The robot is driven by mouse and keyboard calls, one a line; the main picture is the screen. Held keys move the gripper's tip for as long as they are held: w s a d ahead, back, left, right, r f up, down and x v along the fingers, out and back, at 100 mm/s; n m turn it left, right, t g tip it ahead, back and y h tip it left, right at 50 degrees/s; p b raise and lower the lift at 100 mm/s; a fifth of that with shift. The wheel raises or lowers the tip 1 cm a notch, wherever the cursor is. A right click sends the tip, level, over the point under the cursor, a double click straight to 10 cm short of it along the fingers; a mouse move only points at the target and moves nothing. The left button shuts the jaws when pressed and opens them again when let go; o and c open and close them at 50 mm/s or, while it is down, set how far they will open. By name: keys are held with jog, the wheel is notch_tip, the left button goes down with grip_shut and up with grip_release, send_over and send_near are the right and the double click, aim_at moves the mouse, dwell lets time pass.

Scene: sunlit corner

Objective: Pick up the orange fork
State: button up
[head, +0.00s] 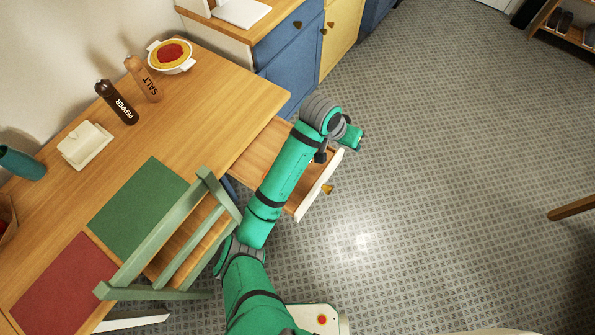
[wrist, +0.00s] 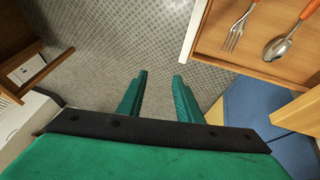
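The orange fork (wrist: 233,38) lies in an open drawer at the top right of the wrist view. Its metal tines point toward the bottom of the picture; most of its orange handle is cut off by the top edge. My gripper (wrist: 160,92) has its two green fingers apart with nothing between them, and floor shows behind them. It is to the left of the drawer in that view, apart from the fork. In the head view the drawer (head: 259,153) is pulled out under the table, and my arm covers part of it. I cannot make out the fork there.
A spoon (wrist: 278,48) with an orange handle lies right of the fork. The drawer's white front (head: 308,198) has a brass knob (head: 328,189). A green chair (head: 170,245) stands by the table (head: 215,95). Open floor (head: 450,150) lies to the right.

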jog(key=s+a+f+g+y, duration=0.1)
jog(key=a+y, duration=0.1)
jog(key=a, duration=0.5)
jog(key=s+a+g+y, duration=0.1)
jog(key=a+g+y, duration=0.15)
jog(key=a, duration=0.45)
jog(key=shift+t, duration=0.35)
jog(key=shift+s+a+f, duration=0.1)
jog(key=shift+a+f, duration=0.1)
jog(key=shift+f, duration=2.55)
jog(key=shift+s+a+f, duration=0.1)
jog(key=shift+a+f, duration=0.1)
jog(key=shift+f, duration=2.5)
grip_shut()
